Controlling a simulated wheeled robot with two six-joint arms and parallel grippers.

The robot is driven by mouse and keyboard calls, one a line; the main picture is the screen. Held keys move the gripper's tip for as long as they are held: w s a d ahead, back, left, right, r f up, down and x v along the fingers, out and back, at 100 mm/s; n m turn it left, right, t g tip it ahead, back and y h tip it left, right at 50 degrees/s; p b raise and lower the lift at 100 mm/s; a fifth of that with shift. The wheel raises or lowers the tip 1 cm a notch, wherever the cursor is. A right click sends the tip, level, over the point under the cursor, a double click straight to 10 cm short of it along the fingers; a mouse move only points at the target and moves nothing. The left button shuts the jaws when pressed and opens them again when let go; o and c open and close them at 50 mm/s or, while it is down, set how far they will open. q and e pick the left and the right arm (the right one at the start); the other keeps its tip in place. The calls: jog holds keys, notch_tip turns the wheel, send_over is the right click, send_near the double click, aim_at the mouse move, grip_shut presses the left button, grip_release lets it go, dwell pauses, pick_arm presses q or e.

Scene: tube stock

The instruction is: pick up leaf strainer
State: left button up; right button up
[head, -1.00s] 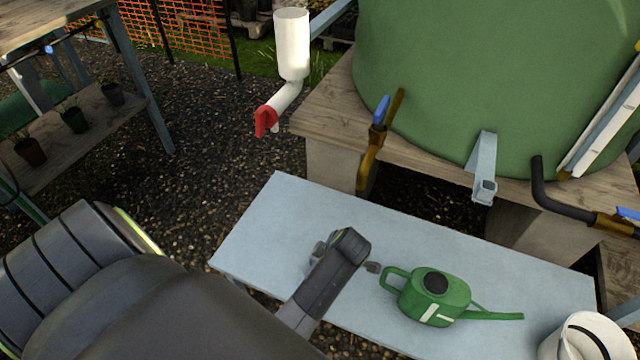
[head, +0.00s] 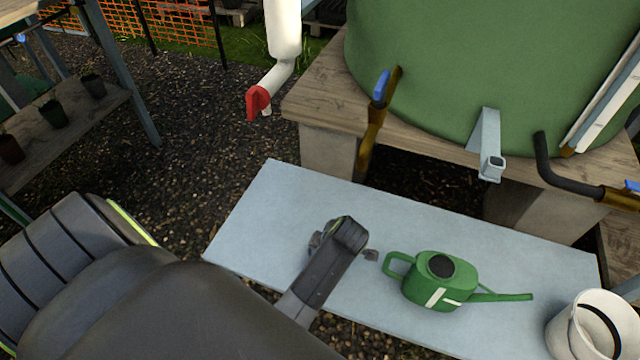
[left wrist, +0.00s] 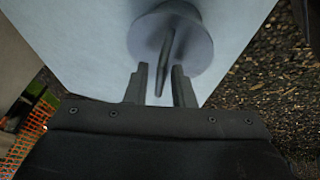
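A round grey disc with a thin handle, which looks like the leaf strainer (left wrist: 200,45), lies on the pale bench top (left wrist: 85,30) in the left wrist view. My left gripper (left wrist: 160,77) is open, with one finger on each side of the handle's near end. Gaps show between the handle and both fingers. In the head view my left arm reaches over the bench (head: 265,210) and hides most of the strainer and the fingers. My right gripper is not in view.
A green watering can (head: 435,281) stands on the bench just right of my left wrist. A white bucket (head: 562,330) is at the lower right. A big green tank (head: 450,70) with brass taps stands behind. A white downpipe with a red valve (head: 258,101) hangs beyond the bench's left end.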

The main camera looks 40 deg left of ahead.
pick_arm(q)
grip_shut()
